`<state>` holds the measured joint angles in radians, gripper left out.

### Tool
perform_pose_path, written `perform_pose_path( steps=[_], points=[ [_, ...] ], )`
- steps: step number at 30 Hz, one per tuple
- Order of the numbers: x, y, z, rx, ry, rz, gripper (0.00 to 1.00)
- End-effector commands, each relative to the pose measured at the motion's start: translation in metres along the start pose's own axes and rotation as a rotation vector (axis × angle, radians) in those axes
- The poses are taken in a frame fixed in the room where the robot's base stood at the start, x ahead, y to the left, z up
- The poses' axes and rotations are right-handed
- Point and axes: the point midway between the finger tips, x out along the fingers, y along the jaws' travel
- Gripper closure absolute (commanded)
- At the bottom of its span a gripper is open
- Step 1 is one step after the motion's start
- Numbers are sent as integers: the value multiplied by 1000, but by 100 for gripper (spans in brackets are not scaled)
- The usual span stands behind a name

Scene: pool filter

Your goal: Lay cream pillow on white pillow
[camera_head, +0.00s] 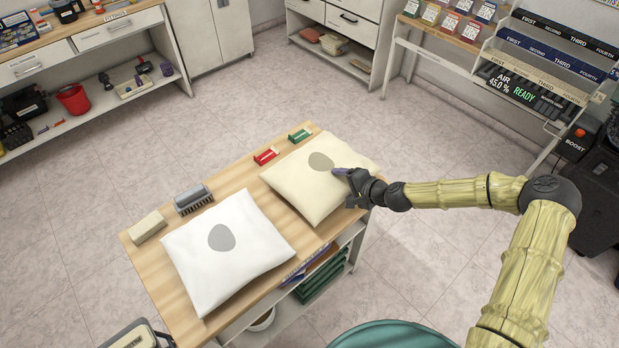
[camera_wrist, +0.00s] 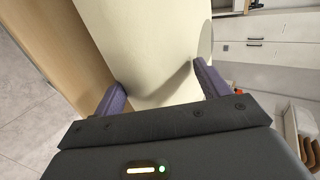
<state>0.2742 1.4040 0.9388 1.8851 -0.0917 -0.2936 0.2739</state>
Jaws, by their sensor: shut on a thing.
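The cream pillow (camera_head: 304,187), with a grey oval patch, is at the right end of a wooden-topped table (camera_head: 151,268). The white pillow (camera_head: 204,263), also with a grey oval patch, lies on the same table to its left. My gripper (camera_head: 345,185) is at the right side of the cream pillow. In the wrist view the purple fingers (camera_wrist: 162,88) are on either side of the cream pillow (camera_wrist: 150,45), shut on it. I cannot tell whether the pillow is clear of the tabletop. The far edge of the pillow's grip area is partly hidden by my gripper.
A red item (camera_head: 265,156) and a green item (camera_head: 299,135) lie behind the cream pillow. A grey brush (camera_head: 194,199) and a beige block (camera_head: 148,227) lie behind the white pillow. A shelf below holds dark green folded things (camera_head: 322,277).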

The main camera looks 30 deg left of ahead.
Motion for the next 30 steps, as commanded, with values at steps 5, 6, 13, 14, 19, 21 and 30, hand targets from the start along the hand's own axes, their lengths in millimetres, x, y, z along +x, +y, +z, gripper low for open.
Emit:
perform_pose_path(
  steps=[5,6,13,14,19,21,30],
  points=[
    [-6,-9,0,0,1,-1,80],
    [-6,-10,0,0,0,-1,80],
    [-6,-10,0,0,0,-1,80],
    [-6,-10,0,0,0,-1,80],
    [-11,-11,0,0,0,-1,80],
    [-16,-12,0,0,0,-1,80],
    [-40,-14,0,0,0,-1,80]
  ],
)
